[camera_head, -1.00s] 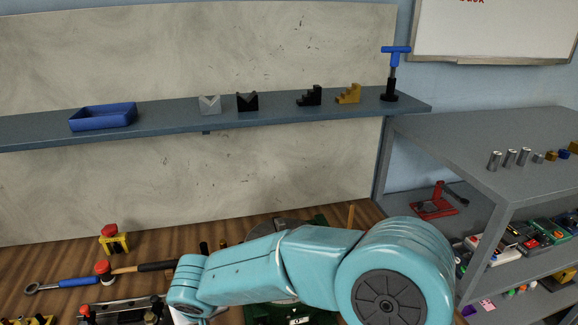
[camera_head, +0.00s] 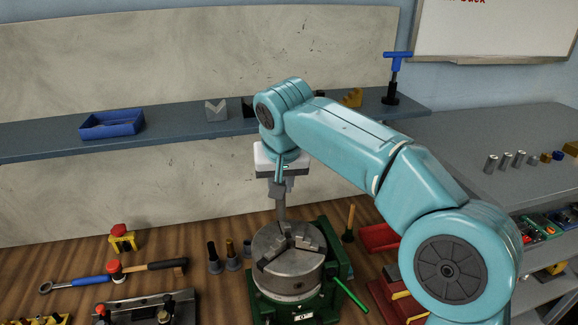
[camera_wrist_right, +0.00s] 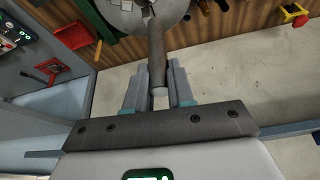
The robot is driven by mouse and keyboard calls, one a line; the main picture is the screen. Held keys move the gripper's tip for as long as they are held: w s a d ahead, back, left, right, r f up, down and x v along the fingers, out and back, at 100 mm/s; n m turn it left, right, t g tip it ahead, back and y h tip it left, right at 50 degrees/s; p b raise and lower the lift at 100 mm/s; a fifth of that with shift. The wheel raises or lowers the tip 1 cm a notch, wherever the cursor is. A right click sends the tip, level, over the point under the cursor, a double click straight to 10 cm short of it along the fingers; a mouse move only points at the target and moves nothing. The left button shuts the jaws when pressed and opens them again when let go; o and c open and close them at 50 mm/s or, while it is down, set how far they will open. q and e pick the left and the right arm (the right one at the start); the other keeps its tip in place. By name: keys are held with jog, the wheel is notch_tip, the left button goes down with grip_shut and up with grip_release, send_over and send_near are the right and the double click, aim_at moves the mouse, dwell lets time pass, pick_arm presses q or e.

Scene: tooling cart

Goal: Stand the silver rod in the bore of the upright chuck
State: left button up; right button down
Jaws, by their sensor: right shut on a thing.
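The grey chuck (camera_head: 287,262) stands upright on a green base (camera_head: 310,305), its jaws facing up around the central bore. My right gripper (camera_head: 281,187) is above the chuck, pointing down and shut on the silver rod (camera_head: 281,208). The rod hangs about upright, its lower end close to the jaws near the bore. I cannot tell whether its tip is inside or just above it. In the right wrist view the rod (camera_wrist_right: 157,45) runs from between the fingers (camera_wrist_right: 159,82) toward the middle of the chuck (camera_wrist_right: 178,12). My left gripper is not in view.
A green-handled lever (camera_head: 350,294) sticks out right of the chuck. Dark upright pins (camera_head: 213,258) stand to its left, with a hammer (camera_head: 150,267) and a clamp fixture (camera_head: 145,305) beyond. A shelf (camera_head: 180,130) holds a blue tray (camera_head: 112,124) and blocks.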

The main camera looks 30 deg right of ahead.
jog(key=f+b, duration=0.1)
jog(key=d+f+b, duration=0.2)
jog(key=f, duration=0.1)
jog(key=shift+b, duration=0.3)
dwell(0.3)
jog(key=shift+s+r, duration=0.1)
jog(key=shift+s, duration=0.1)
jog(key=shift+a, duration=0.1)
dwell(0.9)
jog(key=shift+f+b, duration=2.8)
jog(key=shift+f, duration=1.05)
dwell(2.0)
